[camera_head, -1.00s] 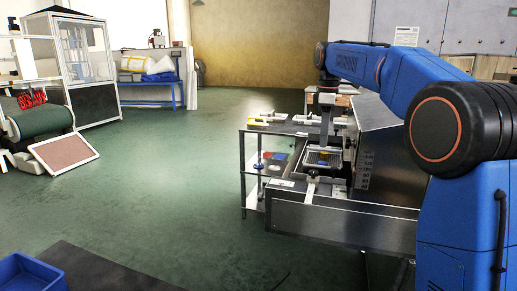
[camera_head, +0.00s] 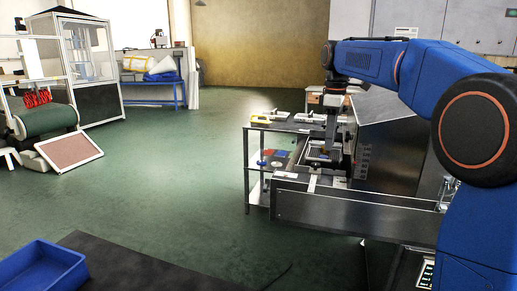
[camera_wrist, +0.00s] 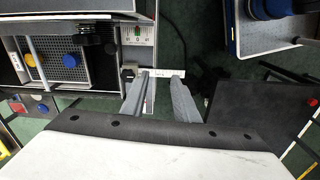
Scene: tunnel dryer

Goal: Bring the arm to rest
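My arm reaches in from the right in the head view, bent at a large blue elbow. My gripper (camera_head: 326,146) hangs low over the near end of the tunnel dryer (camera_head: 388,150). In the wrist view its two grey fingers (camera_wrist: 160,88) stand apart with nothing held between them. A white strip lies beyond the fingertips. A mesh tray (camera_wrist: 65,80) with yellow and blue round pieces is left of the fingers, apart from them.
A dark side table (camera_head: 297,126) with small items stands left of the dryer. A blue bin (camera_head: 42,270) on a dark surface is at the lower left. A conveyor (camera_head: 48,120) and a glazed cabinet (camera_head: 92,60) stand at the far left. The green floor between is clear.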

